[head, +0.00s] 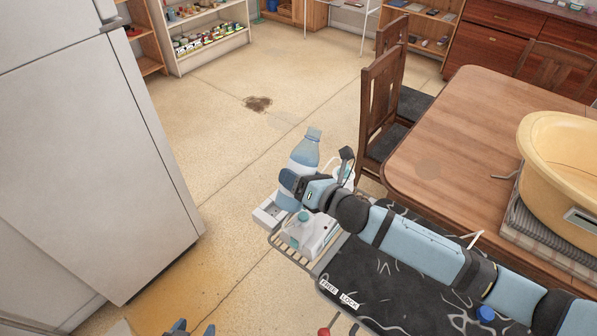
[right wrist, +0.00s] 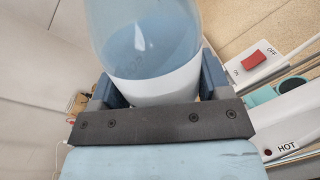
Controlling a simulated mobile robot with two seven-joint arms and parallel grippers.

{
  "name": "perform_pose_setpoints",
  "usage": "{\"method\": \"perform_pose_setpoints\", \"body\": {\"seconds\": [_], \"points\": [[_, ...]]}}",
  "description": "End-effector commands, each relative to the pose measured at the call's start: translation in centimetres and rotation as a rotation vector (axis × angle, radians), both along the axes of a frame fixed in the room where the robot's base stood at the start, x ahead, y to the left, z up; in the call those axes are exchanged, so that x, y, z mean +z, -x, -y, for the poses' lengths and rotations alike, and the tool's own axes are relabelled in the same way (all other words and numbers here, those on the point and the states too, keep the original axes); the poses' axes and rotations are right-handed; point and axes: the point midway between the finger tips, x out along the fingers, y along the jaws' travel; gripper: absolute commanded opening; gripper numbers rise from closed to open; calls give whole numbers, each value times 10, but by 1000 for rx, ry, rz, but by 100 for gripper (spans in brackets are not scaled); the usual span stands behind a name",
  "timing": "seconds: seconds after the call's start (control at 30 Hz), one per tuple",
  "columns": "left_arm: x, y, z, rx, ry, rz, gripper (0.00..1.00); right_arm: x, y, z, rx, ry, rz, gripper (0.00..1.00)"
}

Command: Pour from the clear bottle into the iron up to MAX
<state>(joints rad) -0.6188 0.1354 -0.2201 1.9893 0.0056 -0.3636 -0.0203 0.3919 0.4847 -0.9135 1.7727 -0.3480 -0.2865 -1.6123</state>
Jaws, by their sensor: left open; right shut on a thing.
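The clear bluish bottle (head: 304,152) with a white band is held by my right gripper (head: 294,187), and it leans slightly. It also fills the top of the right wrist view (right wrist: 145,35), between the fingers. Liquid shows inside it. The white iron with teal parts (head: 318,237) sits on the wire rack at the board's end, just below the bottle and partly hidden by my right arm. Its MAX mark and filling hole cannot be made out. My left gripper (head: 191,329) is open and empty at the bottom edge, only its tips showing.
The dark patterned ironing board (head: 375,280) lies under my right arm, with a blue cap (head: 485,314) on it. A red ON/OFF switch (right wrist: 262,59) is beside the bottle. A wooden table (head: 450,150) with a yellow basin (head: 560,150) is right; a fridge (head: 80,150) is left. Floor between is open.

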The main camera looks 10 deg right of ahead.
Motion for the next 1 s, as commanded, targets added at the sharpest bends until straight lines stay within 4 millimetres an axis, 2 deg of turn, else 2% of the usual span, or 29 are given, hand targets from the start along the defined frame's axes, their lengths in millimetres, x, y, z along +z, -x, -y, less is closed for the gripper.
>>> {"method": "perform_pose_setpoints", "body": {"seconds": [0.13, 1.0], "points": [[9, 2, 0, 2, -1, -4, 62, 2, -1, 0, 1, -50, -51, 4], [18, 3, -2, 7, -1, -5, 62, -37, 14, -13, 1, -299, -324, 4]]}}
